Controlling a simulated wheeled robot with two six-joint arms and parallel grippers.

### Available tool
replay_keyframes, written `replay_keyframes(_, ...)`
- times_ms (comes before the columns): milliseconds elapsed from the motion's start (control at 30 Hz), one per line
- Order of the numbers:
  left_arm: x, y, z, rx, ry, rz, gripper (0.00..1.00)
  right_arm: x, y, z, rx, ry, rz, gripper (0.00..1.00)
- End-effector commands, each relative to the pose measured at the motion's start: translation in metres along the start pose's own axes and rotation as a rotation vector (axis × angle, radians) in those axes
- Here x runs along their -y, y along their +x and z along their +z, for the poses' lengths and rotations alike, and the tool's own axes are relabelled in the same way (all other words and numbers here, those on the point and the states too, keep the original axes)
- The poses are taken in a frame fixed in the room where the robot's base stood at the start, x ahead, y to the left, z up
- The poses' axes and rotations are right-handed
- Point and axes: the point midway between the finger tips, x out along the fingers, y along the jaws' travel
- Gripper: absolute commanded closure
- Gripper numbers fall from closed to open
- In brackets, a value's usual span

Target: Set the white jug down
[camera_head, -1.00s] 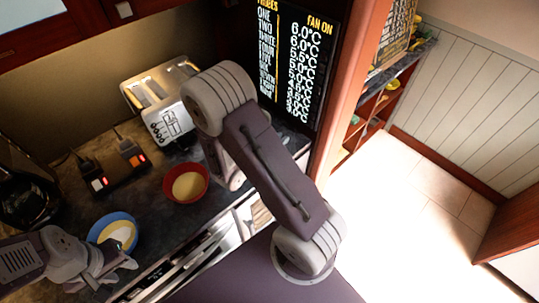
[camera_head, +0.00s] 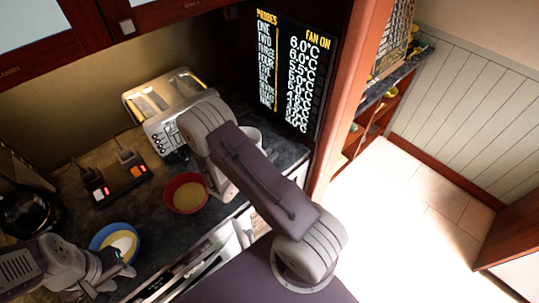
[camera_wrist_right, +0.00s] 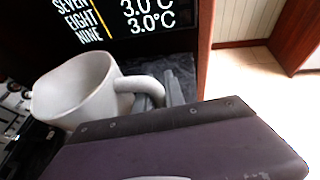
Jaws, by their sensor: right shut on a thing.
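The white jug (camera_wrist_right: 72,95) fills the left of the right wrist view, its mouth facing up and its handle to the right. In the head view only a part of the jug (camera_head: 251,136) shows behind my right arm. My right gripper (camera_wrist_right: 150,101) is shut on the jug's handle; my arm hides it in the head view. The jug is at the dark counter (camera_head: 283,150); I cannot tell whether its base touches. My left gripper (camera_head: 114,277) is open and empty beside the blue bowl (camera_head: 104,236).
A toaster (camera_head: 160,112) stands left of my right arm. A red bowl (camera_head: 186,193) sits in front of it. A switch box (camera_head: 122,184) and a dark glass pot (camera_head: 30,212) are further left. The display panel (camera_head: 297,75) rises behind the counter's right end.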

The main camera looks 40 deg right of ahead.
Motion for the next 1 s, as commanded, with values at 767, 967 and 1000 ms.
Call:
replay_keyframes(767,0.0,0.009,0.001,0.0,0.0,0.0,0.64,-0.002,-0.036,-0.001,0.001,0.0,0.007,0.64)
replay_keyframes(967,0.0,0.015,0.002,0.0,0.0,0.0,0.64,-0.001,-0.075,-0.001,0.0,0.0,0.006,0.64)
replay_keyframes(1000,0.0,0.016,0.002,0.0,0.0,0.0,0.64,-0.002,-0.083,-0.001,0.0,0.001,0.007,0.64)
